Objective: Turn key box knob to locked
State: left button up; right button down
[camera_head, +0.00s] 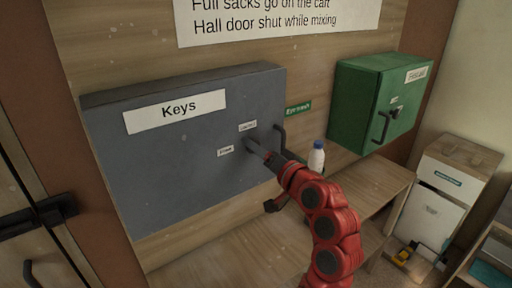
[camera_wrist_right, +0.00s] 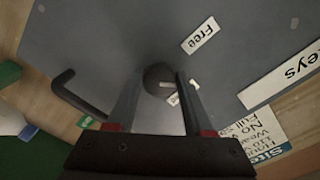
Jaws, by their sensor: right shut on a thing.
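The grey key box (camera_head: 190,165) is fixed to the wooden wall and carries a "Keys" label. Its dark round knob (camera_wrist_right: 158,77) is on the door near the handle. My right gripper (camera_head: 251,147) reaches in from the lower right and is shut on the knob, a finger on each side in the wrist view. A "Free" label (camera_wrist_right: 200,36) sits beside the knob. A second label (camera_head: 247,126), too small to read surely, is above it in the head view and partly hidden by a finger in the wrist view. A small pale mark shows on the knob. My left gripper is out of view.
The key box's dark bar handle (camera_head: 279,137) stands close to my right gripper. A green cabinet (camera_head: 360,105) hangs to the right. A white bottle (camera_head: 316,158) stands on the wooden bench (camera_head: 375,190) below, near my right arm.

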jog(key=shift+m+p, duration=2.05)
jog(key=shift+m, duration=1.85)
jog(key=shift+c, duration=1.8)
grip_release()
